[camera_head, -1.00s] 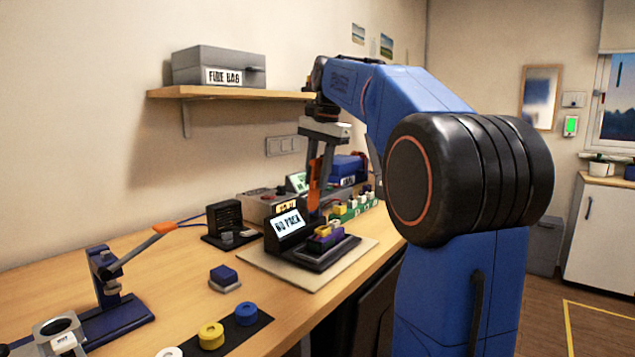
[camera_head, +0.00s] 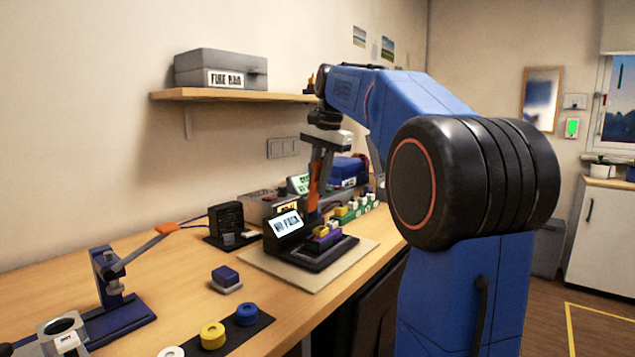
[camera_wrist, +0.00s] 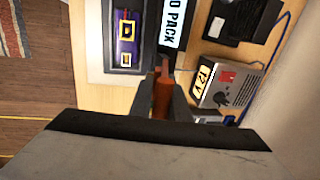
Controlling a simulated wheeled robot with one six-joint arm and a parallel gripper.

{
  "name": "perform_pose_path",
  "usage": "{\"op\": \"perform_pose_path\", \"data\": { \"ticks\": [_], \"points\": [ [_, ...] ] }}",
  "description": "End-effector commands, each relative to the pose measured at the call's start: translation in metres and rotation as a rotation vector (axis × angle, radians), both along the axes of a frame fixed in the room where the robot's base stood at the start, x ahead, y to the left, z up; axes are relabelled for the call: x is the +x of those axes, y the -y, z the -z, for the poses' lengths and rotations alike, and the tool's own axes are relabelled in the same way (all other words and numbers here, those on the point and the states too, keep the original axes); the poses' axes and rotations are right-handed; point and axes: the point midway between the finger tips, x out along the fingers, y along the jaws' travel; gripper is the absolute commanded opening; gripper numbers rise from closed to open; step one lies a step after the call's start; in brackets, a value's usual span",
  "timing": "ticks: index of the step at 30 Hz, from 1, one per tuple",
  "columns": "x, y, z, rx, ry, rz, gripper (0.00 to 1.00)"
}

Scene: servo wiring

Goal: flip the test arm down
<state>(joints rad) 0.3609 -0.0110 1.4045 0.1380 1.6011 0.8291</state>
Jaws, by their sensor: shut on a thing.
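The test arm, an upright orange bar (camera_head: 313,190), stands at the black tester (camera_head: 283,227) whose screen reads "NO PACK". My gripper (camera_head: 316,178) is shut on this bar from above. In the wrist view the orange bar (camera_wrist: 163,88) shows between the dark fingers of my gripper (camera_wrist: 164,98). A purple and yellow pack (camera_wrist: 126,38) lies in the tester's tray, also seen in the head view (camera_head: 325,236). The bar's foot is partly hidden behind the tester in the head view.
A "12 V" supply box (camera_wrist: 225,84) with a blue wire stands close to my gripper in the wrist view. A black box (camera_head: 226,219) and a blue stand with an orange-tipped arm (camera_head: 112,277) are to the left. A shelf (camera_head: 230,96) hangs above.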

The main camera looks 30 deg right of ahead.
Motion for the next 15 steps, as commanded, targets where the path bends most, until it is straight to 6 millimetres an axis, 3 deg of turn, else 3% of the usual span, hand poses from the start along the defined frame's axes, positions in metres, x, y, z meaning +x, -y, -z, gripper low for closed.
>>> {"op": "perform_pose_path", "data": {
  "ticks": [15],
  "points": [
    [-0.031,0.013,0.011,0.14,0.342,0.009,0.0]
  ]
}}
